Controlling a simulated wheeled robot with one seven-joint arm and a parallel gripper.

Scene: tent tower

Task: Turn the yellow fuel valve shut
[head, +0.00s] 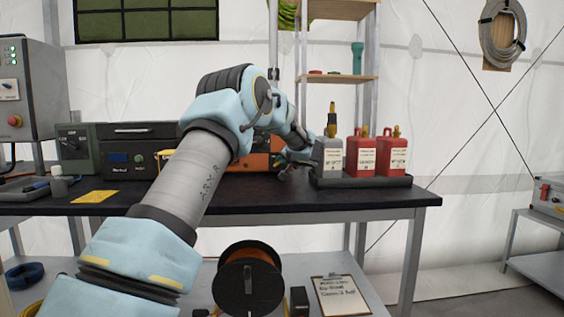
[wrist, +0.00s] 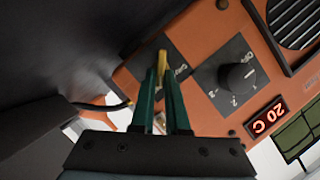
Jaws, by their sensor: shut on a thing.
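The yellow fuel valve (wrist: 162,62) is a small yellow lever on a dark plate on the front of an orange heater (wrist: 205,45) in the wrist view. My gripper (wrist: 163,75) has its two green fingers close together at the lever, shut on it. The fingers hide part of the valve. In the head view the orange heater (head: 250,152) stands on the black workbench, mostly behind my arm. My gripper (head: 284,172) is in front of its right side there. The valve itself is hidden in the head view.
A tray (head: 363,181) with one grey and two red fuel cans stands close right of my gripper. The bench's front right (head: 330,199) is clear.

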